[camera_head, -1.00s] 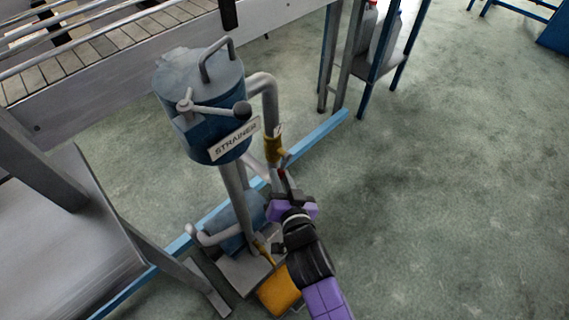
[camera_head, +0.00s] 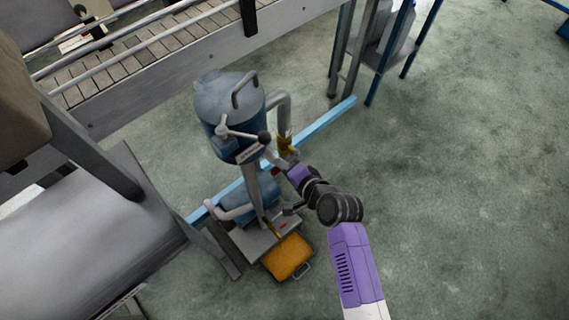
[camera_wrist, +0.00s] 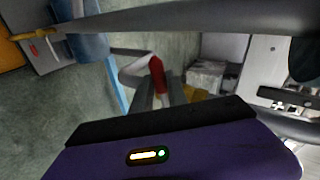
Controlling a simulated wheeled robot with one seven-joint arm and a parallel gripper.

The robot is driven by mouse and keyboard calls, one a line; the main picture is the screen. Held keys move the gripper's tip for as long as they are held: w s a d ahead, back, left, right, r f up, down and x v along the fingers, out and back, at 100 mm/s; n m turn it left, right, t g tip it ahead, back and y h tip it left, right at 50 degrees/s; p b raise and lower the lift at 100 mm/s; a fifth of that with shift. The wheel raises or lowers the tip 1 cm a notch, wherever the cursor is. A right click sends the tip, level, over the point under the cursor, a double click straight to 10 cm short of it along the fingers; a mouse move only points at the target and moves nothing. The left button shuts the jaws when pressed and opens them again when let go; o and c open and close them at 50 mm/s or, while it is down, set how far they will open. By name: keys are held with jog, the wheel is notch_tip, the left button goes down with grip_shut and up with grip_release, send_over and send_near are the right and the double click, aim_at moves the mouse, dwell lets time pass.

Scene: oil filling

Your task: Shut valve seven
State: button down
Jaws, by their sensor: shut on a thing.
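The strainer (camera_head: 232,112) is a blue-grey tank with grey pipes. A yellow valve (camera_head: 284,143) sits on its right-hand pipe; I cannot read a number on it. A red lever handle (camera_head: 275,171) shows just below the valve, and its red end also shows in the wrist view (camera_wrist: 157,76). My gripper (camera_head: 284,169) reaches in from the lower right and is shut on the red lever handle. In the wrist view my fingers (camera_wrist: 160,92) close around it, hiding part of the lever.
An orange case (camera_head: 288,257) lies at the strainer's foot. A second yellow valve (camera_wrist: 30,35) with a red tip is low on the strainer. A conveyor (camera_head: 150,45) runs behind, and a grey table (camera_head: 90,230) stands left.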

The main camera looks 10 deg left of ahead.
jog(key=shift+r+m+g+y+p, duration=0.3)
jog(key=shift+r+m+g+p, duration=0.2)
jog(key=shift+r+g, duration=0.1)
dwell(0.3)
jog(key=c, duration=1.3)
grip_release()
jog(key=shift+p+v, duration=0.4)
jog(key=shift+v, duration=3.45)
jog(key=shift+w+d, duration=0.1)
jog(key=shift+d, duration=0.05)
